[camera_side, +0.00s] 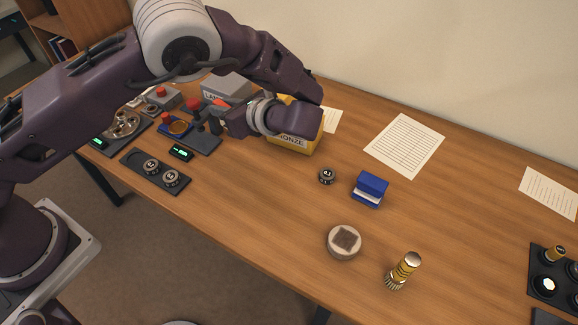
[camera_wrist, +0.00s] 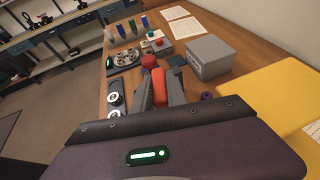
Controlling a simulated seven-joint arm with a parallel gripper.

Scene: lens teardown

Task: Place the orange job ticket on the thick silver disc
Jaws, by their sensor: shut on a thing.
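My gripper (camera_wrist: 156,88) is shut on an orange-red piece, which I take to be the orange job ticket (camera_wrist: 158,87); its edge also shows in the side view (camera_side: 220,103). The jaws are above the back left of the table, left of the yellow bin. A round metal dish with silver pieces (camera_side: 122,124) stands at the far left; it also shows in the wrist view (camera_wrist: 124,58). Which silver piece is the thick disc is too small to tell. The ticket is apart from the dish.
A red knob (camera_wrist: 149,60) is just beyond the jaws. A grey box (camera_wrist: 210,57) and a yellow bin (camera_side: 296,140) stand close by. A dark tray with two round weights (camera_side: 155,170) lies at the front left.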

